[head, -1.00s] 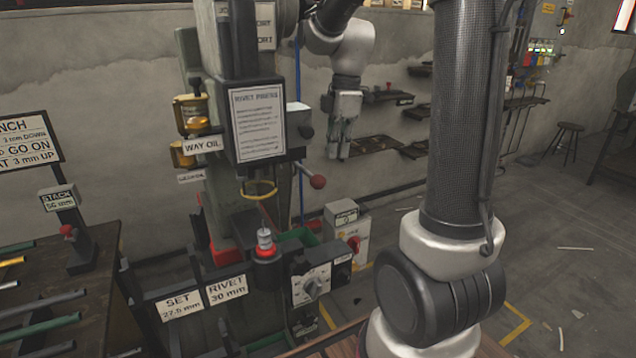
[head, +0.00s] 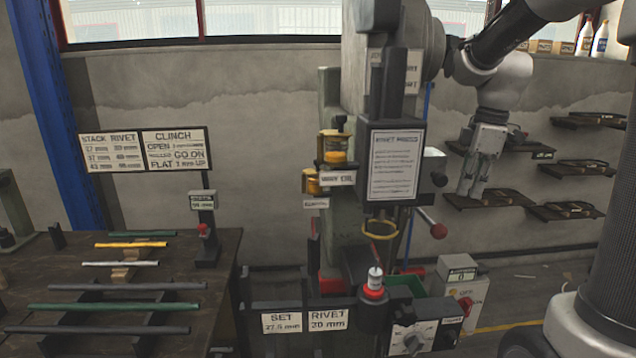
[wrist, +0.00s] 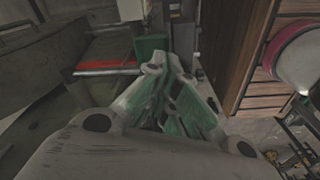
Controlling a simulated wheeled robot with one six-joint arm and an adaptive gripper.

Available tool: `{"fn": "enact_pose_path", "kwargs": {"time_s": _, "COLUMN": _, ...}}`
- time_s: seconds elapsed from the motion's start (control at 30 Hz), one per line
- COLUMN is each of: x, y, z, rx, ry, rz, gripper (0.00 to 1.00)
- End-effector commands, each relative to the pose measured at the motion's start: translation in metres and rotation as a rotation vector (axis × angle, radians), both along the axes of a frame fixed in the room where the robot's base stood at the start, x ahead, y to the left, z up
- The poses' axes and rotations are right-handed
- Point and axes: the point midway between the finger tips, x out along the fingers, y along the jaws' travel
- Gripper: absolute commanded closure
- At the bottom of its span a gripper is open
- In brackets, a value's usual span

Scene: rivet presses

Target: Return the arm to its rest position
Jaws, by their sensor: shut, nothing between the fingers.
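My gripper (head: 474,186) hangs fingers down at the right of the rivet press (head: 340,230) in the head view, clear of it. Its fingers are together and hold nothing. My arm (head: 503,80) reaches in from the upper right and bends down to the gripper. In the wrist view the closed fingers (wrist: 172,85) show in the middle, above a floor area beside the press. A green bin (wrist: 150,46) shows just beyond the fingertips there.
A control box with a dial (head: 410,338) and a grey switch box (head: 462,290) stand low beside the press. A red-knobbed lever (head: 438,230) sticks out to its right. Wall shelves (head: 500,198) hang behind my gripper. A bench (head: 218,262) with several rods stands left.

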Motion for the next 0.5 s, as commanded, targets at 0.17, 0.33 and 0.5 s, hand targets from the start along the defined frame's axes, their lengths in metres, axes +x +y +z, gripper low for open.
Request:
{"fn": "enact_pose_path", "kwargs": {"time_s": 0.17, "x": -0.024, "y": -0.003, "z": -0.019, "rx": -0.013, "ry": 0.053, "rz": -0.447, "gripper": 1.0}}
{"fn": "enact_pose_path", "kwargs": {"time_s": 0.33, "x": -0.083, "y": 0.003, "z": -0.015, "rx": -0.009, "ry": 0.013, "rz": -0.917, "gripper": 1.0}}
{"fn": "enact_pose_path", "kwargs": {"time_s": 0.5, "x": -0.146, "y": 0.01, "z": -0.01, "rx": 0.051, "ry": -0.083, "rz": -1.21, "gripper": 1.0}}
